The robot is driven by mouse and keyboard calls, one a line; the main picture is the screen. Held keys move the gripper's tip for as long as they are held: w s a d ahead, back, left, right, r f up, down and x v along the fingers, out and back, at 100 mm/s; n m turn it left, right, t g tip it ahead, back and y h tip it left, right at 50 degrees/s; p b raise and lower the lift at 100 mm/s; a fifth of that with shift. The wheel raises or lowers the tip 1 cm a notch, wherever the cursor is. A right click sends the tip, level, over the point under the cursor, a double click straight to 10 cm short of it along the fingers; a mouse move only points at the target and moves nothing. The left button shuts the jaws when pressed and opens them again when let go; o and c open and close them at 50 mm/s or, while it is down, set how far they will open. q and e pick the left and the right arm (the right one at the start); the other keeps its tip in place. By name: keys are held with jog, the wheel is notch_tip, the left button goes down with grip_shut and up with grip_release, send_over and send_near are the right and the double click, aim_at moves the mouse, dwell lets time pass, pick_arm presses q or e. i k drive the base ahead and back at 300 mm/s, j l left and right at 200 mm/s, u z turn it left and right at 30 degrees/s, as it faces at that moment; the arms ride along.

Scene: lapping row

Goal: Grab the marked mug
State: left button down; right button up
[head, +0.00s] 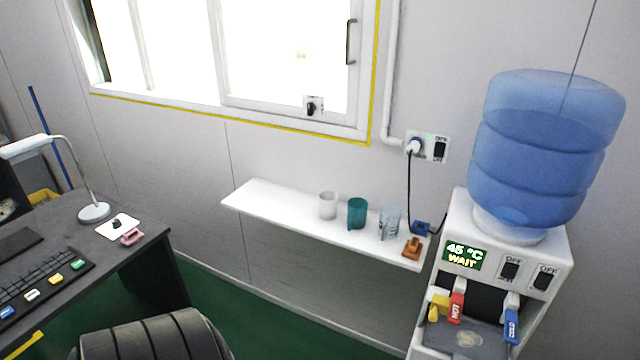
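Three mugs stand in a row on a white wall shelf (268,198). On the left is a pale grey-white mug (328,206). In the middle is a teal mug (357,214). On the right is a clear, bluish mug (390,223), with a small dark spot near its left side. I cannot tell from this distance which mug bears a mark. Neither of my grippers is in view.
A water dispenser (562,262) with a blue bottle (545,150) stands right of the shelf; its display reads 45 °C WAIT. An orange object (412,248) and a blue one (421,228) lie by the clear mug. A desk (130,262) and chair (150,340) are at left.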

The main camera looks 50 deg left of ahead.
aim_at(389, 221)
jog(key=u, duration=1.25)
